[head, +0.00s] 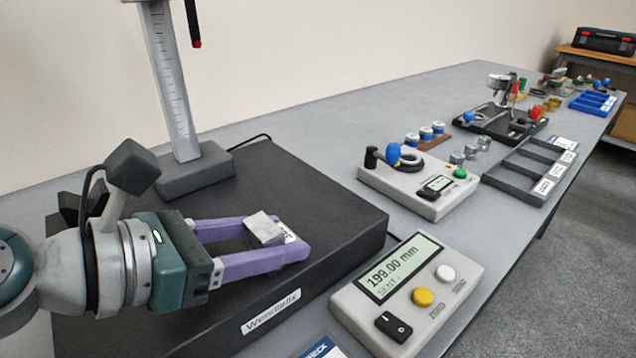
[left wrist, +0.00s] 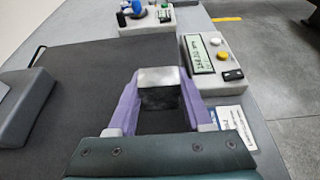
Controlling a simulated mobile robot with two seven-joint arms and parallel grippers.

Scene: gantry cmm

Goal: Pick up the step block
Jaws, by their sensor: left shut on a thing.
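The step block (head: 264,228) is a small grey metal block above the dark granite plate (head: 330,205). My left gripper (head: 280,243) has purple fingers and is shut on the block, which sits between the fingertips. In the left wrist view the block (left wrist: 161,88) fills the space between the two purple fingers (left wrist: 160,100). Whether its underside touches the plate is hard to tell. A white label shows beside the block, partly hidden by the near finger. My right gripper is not in view.
A height gauge column (head: 172,90) stands behind my left gripper. A display box (head: 408,290) reading 199.00 mm stands at the plate's right. Beyond are a grey device (head: 420,185), a dark divided tray (head: 530,170) and a blue tray (head: 592,103). The plate's right part is clear.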

